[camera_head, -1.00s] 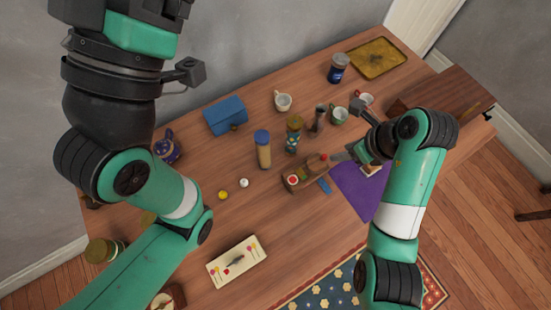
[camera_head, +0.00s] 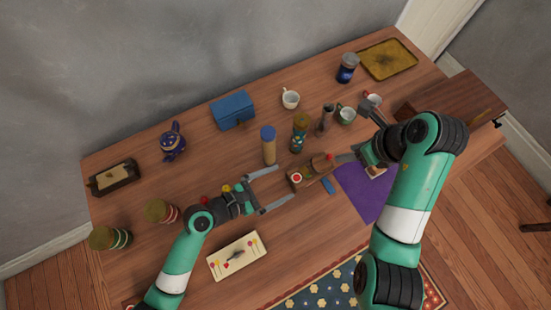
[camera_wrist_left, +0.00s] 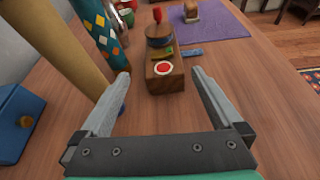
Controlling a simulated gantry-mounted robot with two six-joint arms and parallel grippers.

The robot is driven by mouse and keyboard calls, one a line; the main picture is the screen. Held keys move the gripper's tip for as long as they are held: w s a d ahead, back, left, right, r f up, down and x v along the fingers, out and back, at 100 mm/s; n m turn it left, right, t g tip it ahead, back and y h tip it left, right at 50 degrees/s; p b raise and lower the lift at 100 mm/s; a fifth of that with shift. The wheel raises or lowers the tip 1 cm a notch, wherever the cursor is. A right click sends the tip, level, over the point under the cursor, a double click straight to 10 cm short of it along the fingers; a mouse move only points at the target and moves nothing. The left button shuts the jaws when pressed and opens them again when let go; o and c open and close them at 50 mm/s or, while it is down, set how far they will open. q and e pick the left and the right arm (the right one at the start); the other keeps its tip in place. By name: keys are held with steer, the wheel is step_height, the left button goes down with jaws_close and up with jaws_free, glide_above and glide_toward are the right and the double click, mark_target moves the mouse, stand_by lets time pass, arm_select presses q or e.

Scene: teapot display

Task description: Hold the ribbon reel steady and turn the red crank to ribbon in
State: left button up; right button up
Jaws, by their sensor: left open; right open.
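The ribbon reel (camera_head: 312,172) is a small wooden base on the table, with a red-and-white disc on its near-left end. In the left wrist view it (camera_wrist_left: 165,75) lies ahead, beyond the fingertips, with a round drum and a red crank knob (camera_wrist_left: 157,14) on top.
A tall blue-capped jar (camera_head: 268,148) and a patterned canister (camera_head: 299,135) stand just behind the reel. A blue slip (camera_head: 328,186) and a purple mat (camera_head: 365,195) lie in front and right. A cream board (camera_head: 238,256) lies near the front edge.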

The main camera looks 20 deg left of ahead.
mark_target(306, 174)
arm_select(q)
steer(key=shift+s+f+n, duration=0.4)
steer(key=shift+f, duration=0.1)
steer(key=x, duration=1.1)
steer(key=shift+w+d+f, duration=0.15)
steer(key=shift+w, duration=0.1)
